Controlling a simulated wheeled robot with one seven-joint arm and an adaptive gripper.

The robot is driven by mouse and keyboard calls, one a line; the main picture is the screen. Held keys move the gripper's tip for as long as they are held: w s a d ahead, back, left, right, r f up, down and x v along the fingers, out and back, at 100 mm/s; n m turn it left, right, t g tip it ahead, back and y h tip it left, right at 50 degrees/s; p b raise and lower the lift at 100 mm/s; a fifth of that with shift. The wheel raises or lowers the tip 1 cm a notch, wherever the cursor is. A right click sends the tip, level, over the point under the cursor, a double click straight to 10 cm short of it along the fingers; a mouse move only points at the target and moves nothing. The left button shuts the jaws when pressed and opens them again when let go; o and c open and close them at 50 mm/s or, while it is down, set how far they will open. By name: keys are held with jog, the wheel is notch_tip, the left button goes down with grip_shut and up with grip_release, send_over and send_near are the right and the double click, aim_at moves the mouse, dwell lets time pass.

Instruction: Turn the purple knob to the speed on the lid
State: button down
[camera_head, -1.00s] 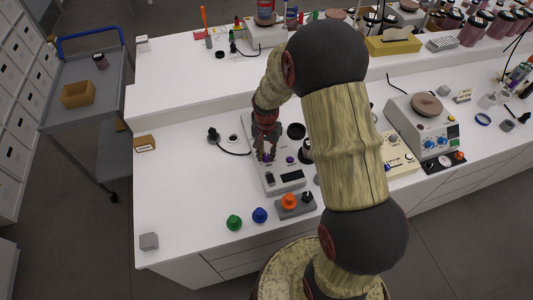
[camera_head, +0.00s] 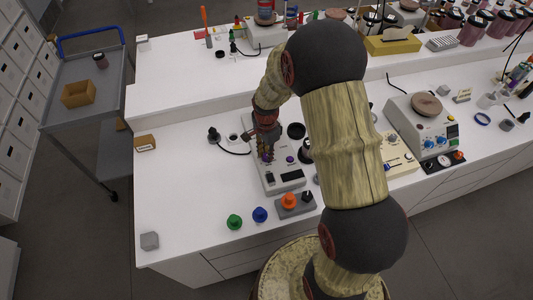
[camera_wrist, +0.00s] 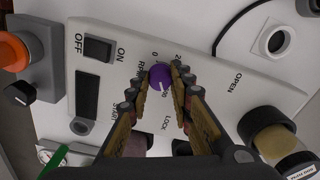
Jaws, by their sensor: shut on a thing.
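A purple knob (camera_wrist: 161,77) with a white pointer line sits on the panel of a pale grey device (camera_wrist: 125,30). The line points down and slightly right in the wrist view. My gripper (camera_wrist: 163,90) is shut on this knob, one fingertip on each side. Numbers around the knob are partly hidden; a 0 and "RPM" show. In the head view my gripper (camera_head: 265,157) reaches down onto the device (camera_head: 287,181). A jar (camera_wrist: 300,165) with a label stands at the lower right of the wrist view; I cannot read its writing.
The device panel has an ON/OFF switch (camera_wrist: 98,48) and a dark display (camera_wrist: 87,96). An orange knob (camera_head: 289,200), a blue knob (camera_head: 260,215) and a green knob (camera_head: 235,222) stand in front. A grey block (camera_head: 149,240) lies at the bench's left, with free bench around it.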

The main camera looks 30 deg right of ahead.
jog(key=shift+w, duration=0.1)
dwell(0.3)
jog(key=c, duration=1.6)
grip_release()
notch_tip(320, 180, up, 12)
